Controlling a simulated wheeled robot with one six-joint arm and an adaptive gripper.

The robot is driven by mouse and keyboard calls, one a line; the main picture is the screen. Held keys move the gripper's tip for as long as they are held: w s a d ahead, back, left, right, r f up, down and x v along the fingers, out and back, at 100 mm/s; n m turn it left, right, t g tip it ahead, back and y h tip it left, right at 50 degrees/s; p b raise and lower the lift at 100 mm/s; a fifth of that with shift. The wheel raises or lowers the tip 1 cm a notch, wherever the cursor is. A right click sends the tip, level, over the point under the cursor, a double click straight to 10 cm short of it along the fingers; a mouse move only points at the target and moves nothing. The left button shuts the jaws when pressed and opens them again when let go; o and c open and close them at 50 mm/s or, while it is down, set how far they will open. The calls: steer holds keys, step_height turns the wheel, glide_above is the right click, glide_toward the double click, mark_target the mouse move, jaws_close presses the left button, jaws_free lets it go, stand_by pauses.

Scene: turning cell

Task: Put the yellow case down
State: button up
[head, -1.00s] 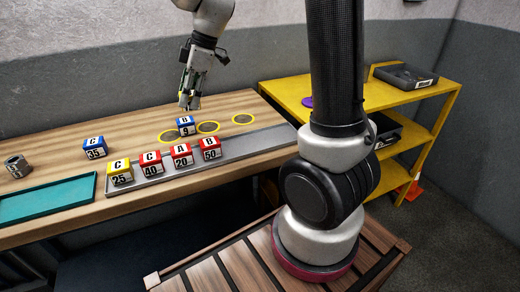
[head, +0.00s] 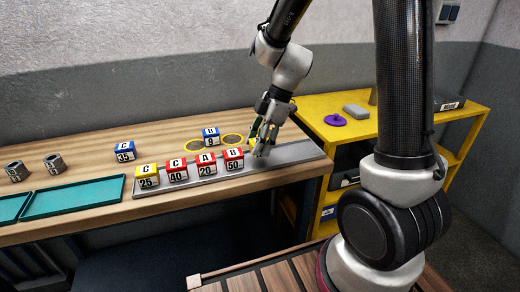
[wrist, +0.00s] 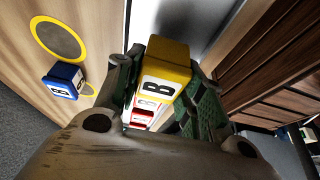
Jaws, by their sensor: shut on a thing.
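My gripper (head: 264,138) is shut on a yellow case (wrist: 169,57), its white face marked B, held between both fingers in the wrist view. In the head view, the fingers mostly hide this case. The gripper is low over the right part of the long grey tray (head: 295,153), just right of the red case B 50 (head: 233,159). I cannot tell whether the held case touches the tray. Another yellow case, C 25 (head: 147,176), stands at the tray's left end.
Red cases C 40 (head: 177,170) and A 20 (head: 206,164) stand in the tray. Blue case 9 (head: 211,138) stands behind them beside a yellow ring (head: 232,139). Blue case C 35 (head: 124,151) is farther left. A yellow shelf (head: 400,127) stands right. The tray's right end is clear.

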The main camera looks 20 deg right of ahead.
steer(key=shift+f, duration=1.1)
steer(key=o, duration=1.1)
steer(key=shift+f, duration=0.1)
steer(key=v, duration=1.2)
steer(key=s+d+r+m+t+h, duration=0.2)
steer(key=s+d+m, duration=0.3)
steer(key=s+m, duration=0.4)
steer(key=s+d+r+m+t+h, duration=0.2)
steer(key=s+d+r+m, duration=0.2)
steer(key=s+m, duration=0.5)
steer(key=shift+s+d+r, duration=0.35)
steer(key=shift+s+d, duration=0.15)
steer(key=shift+d, duration=0.2)
